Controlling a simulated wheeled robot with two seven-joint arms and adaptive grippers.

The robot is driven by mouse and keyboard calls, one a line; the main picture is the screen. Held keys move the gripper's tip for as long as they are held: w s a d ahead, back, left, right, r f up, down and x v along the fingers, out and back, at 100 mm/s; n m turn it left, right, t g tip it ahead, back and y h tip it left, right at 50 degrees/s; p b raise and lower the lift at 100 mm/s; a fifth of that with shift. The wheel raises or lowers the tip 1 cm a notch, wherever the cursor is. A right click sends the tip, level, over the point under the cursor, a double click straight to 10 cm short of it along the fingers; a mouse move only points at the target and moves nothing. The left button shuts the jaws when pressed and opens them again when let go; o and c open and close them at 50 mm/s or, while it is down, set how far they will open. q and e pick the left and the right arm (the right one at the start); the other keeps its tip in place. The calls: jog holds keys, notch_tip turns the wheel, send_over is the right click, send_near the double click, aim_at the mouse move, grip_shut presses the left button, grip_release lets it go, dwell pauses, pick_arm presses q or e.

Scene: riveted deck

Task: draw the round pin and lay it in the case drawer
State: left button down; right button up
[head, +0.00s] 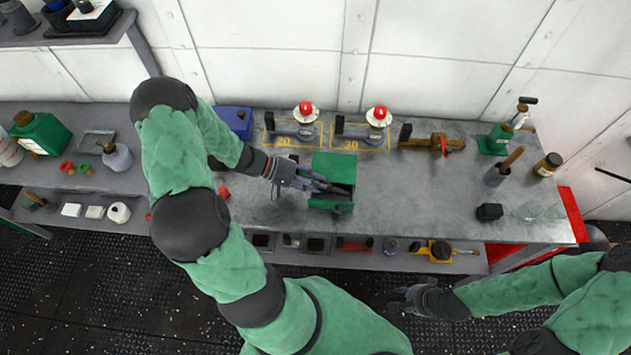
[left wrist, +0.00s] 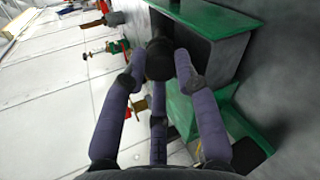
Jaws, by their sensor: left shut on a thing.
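The green case (head: 335,165) stands on the bench's middle, its drawer (head: 330,207) pulled out toward me. In the left wrist view the case (left wrist: 215,18) shows a dark opening, with the green drawer (left wrist: 225,110) below it. My left gripper (head: 328,188) reaches in from the left over the drawer. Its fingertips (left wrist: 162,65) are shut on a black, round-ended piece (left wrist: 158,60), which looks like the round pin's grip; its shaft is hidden. My right gripper (head: 402,298) is empty, low in front of the bench, fingers apart.
Two red-topped fixtures (head: 306,113) (head: 378,117) stand in yellow outlines marked 20 and 30. A brown clamp-like fixture (head: 437,145) is to their right. The bench top (head: 410,195) right of the case is clear.

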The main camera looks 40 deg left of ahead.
pick_arm(q)
jog(key=c, duration=0.9)
grip_release()
jog(key=shift+o, duration=0.2)
jog(key=shift+a, duration=0.1)
jog(key=v, duration=1.2)
